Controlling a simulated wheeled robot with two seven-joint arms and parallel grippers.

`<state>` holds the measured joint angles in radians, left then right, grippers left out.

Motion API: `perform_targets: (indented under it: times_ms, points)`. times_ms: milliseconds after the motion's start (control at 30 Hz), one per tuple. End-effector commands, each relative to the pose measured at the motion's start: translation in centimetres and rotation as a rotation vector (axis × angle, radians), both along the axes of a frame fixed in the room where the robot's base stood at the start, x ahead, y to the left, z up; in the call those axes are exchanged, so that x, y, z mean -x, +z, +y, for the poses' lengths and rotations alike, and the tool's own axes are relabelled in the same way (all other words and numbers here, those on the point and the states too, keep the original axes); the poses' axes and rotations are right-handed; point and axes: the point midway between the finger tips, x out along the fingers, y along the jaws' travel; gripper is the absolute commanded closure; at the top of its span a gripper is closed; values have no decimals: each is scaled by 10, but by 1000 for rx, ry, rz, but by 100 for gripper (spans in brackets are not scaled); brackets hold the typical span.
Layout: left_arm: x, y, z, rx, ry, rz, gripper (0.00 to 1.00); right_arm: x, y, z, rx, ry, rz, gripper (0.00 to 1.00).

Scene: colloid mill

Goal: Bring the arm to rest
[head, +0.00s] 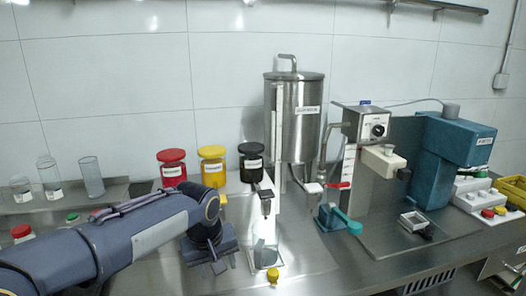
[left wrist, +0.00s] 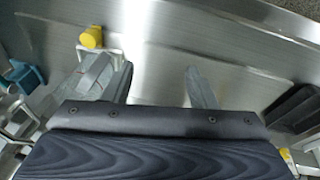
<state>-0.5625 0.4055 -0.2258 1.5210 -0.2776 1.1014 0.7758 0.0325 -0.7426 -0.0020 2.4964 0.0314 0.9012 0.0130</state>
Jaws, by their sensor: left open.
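My left arm (head: 130,235) reaches in from the lower left in the head view. My left gripper (head: 218,266) hangs over the steel counter, just left of a clear beaker-like vessel (head: 265,255) under the dispensing stand. In the left wrist view the left gripper (left wrist: 158,82) has its two fingers apart, with only bare metal showing between them. A yellow knob (left wrist: 91,37) lies close beyond one finger; a yellow knob also shows in the head view (head: 272,274). My right gripper is not in view.
Red (head: 172,170), yellow (head: 212,167) and black (head: 251,163) lidded containers stand behind the gripper. A steel tank (head: 294,115) and a blue machine (head: 445,160) stand further right. Glassware (head: 91,177) stands at the left. Open counter (head: 320,265) lies front centre.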

Motion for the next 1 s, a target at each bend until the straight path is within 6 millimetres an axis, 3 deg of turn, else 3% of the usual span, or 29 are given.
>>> perform_targets:
  times_ms: [33, 200, 333, 500, 700, 1000]
  points:
    - [21, 7, 26, 48, -6, -3, 48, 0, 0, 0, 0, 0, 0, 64]
    - [97, 14, 81, 161, -73, -52, 48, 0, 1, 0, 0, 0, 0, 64]
    - [159, 8, 104, 208, -119, -124, 48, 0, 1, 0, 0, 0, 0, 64]
    - [225, -13, 110, 212, -166, -223, 48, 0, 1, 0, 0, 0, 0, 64]
    - [261, -34, 105, 187, -195, -288, 48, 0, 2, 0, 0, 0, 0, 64]
    - [267, -39, 104, 180, -203, -295, 48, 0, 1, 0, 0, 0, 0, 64]
